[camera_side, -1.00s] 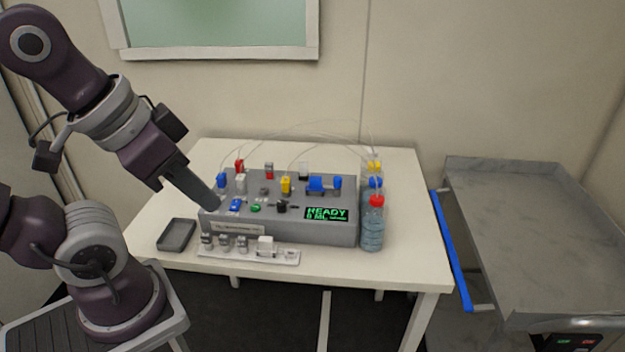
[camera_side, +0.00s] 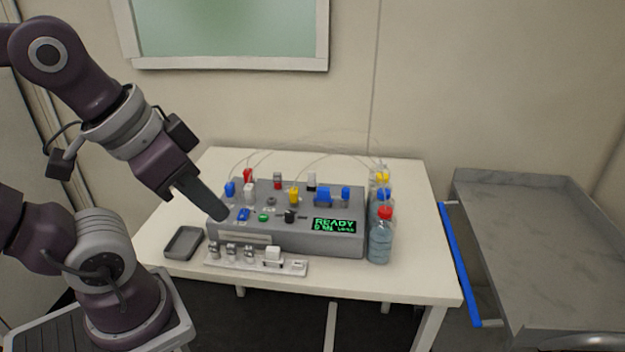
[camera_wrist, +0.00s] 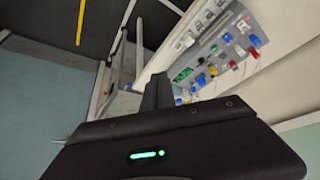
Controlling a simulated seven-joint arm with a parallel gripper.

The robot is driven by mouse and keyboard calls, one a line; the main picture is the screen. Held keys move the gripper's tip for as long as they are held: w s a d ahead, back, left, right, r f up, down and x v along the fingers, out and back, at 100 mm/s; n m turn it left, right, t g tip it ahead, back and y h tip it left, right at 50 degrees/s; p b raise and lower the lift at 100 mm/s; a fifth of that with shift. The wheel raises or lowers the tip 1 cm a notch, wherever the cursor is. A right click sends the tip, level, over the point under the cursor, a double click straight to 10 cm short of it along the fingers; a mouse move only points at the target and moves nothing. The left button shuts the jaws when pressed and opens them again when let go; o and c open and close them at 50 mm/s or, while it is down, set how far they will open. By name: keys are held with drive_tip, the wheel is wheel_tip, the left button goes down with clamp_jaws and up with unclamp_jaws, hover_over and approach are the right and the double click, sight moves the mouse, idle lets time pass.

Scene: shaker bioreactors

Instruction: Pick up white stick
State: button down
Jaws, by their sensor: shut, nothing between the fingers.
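A pale, thin bar (camera_side: 245,238) lies along the front left face of the grey machine (camera_side: 340,246). It is the nearest match I see to a white stick, but I cannot tell whether it is loose or part of the machine. My gripper (camera_side: 222,213) points down and right over the machine's left front corner, above and left of the bar. I cannot tell whether its tip touches the machine. Its fingers are together and empty.
A small dark tray (camera_side: 184,243) lies left of the machine, and a pale rack (camera_side: 296,267) with small vials in front. Bottles with coloured caps (camera_side: 381,245) stand at the right, with thin tubes arching overhead. Coloured knobs crowd the machine's top. A grey cart (camera_side: 545,250) stands beyond the table.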

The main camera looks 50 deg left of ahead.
drive_tip(key=c, duration=1.4)
unclamp_jaws()
drive_tip(key=w+a+r+m+g, duration=0.1)
drive_tip(key=w+a+r, duration=0.1)
drive_tip(key=w, duration=0.4)
drive_tip(key=w+a+r+m+g, duration=0.1)
drive_tip(key=w+a+r+m, duration=0.1)
drive_tip(key=w, duration=0.4)
drive_tip(key=m+g, duration=0.4)
drive_tip(key=m, duration=0.2)
hover_over(312, 174)
wheel_tip(312, 174, down, 15)
drive_tip(key=shift+w+r, duration=0.1)
drive_tip(key=f, duration=0.7)
drive_tip(key=shift+w+a+f, duration=0.1)
drive_tip(key=shift+a+f, duration=0.15)
drive_tip(key=shift+f, duration=0.1)
